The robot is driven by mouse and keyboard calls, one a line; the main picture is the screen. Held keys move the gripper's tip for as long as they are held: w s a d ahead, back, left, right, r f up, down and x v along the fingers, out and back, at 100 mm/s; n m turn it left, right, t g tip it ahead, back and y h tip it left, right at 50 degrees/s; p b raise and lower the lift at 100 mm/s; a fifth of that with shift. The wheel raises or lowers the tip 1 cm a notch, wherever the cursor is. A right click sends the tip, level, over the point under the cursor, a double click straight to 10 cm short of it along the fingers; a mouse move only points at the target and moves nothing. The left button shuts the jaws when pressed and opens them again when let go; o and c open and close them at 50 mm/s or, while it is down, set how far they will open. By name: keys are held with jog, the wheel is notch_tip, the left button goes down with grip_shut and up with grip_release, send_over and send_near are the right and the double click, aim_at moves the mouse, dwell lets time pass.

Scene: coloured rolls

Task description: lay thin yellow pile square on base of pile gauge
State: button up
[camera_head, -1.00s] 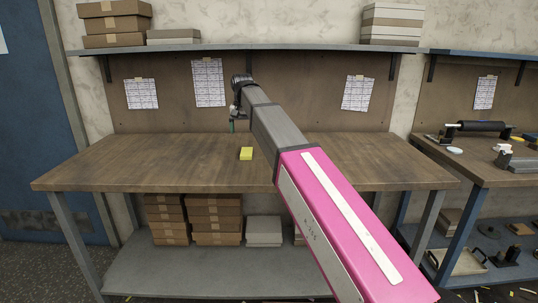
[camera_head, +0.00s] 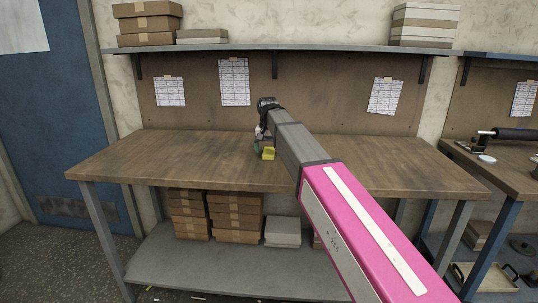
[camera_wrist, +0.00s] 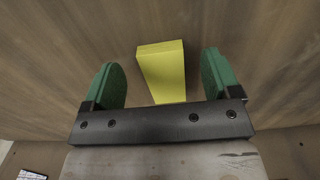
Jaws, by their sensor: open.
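The thin yellow pile square (camera_head: 268,153) is a small yellow block on the wooden table, near its middle. In the wrist view the yellow piece (camera_wrist: 163,72) stands between the two green finger pads, with a gap on each side. My gripper (camera_wrist: 163,85) is open around it and touches neither side that I can see. In the head view my gripper (camera_head: 259,147) is partly hidden by my arm, just left of the yellow piece. No pile gauge is recognisable in these views.
The wooden table (camera_head: 130,162) is otherwise clear around the yellow piece. A shelf (camera_head: 215,47) with boxes runs above its back. A second bench (camera_head: 515,168) with a dark roller (camera_head: 515,134) stands at the right. Brown boxes (camera_head: 235,215) sit below.

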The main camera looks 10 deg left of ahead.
notch_tip(320, 180, down, 2)
jog(key=shift+f, duration=0.1)
jog(key=c, duration=1.1)
